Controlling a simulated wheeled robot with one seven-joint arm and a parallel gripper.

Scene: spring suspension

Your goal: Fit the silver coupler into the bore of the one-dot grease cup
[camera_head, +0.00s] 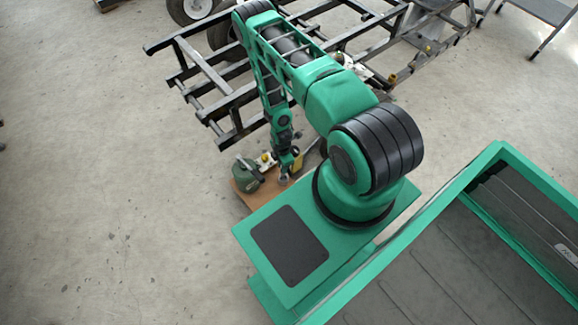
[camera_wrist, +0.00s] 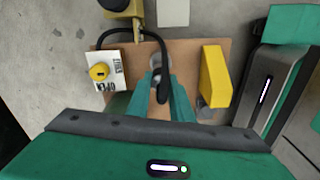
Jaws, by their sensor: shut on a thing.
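My gripper (camera_wrist: 158,82) is shut in the wrist view, low over a brown board (camera_wrist: 190,52). A black hose (camera_wrist: 163,47) arcs to its green fingers. A small silver piece, which looks like the coupler (camera_wrist: 155,61), shows between the fingertips, partly hidden by hose and fingers. To the left, a round yellow cup (camera_wrist: 99,72) stands on a white labelled block (camera_wrist: 106,84), apart from the gripper. I cannot make out dots on it. In the head view my gripper (camera_head: 285,172) is over the board (camera_head: 243,197), right of the cup (camera_head: 265,158).
A yellow block (camera_wrist: 214,77) stands right of my fingers, with a grey piece (camera_wrist: 204,109) by its near end. A green can (camera_head: 248,176) stands left on the board. A black metal frame (camera_head: 205,73) with wheels lies beyond. The concrete floor to the left is clear.

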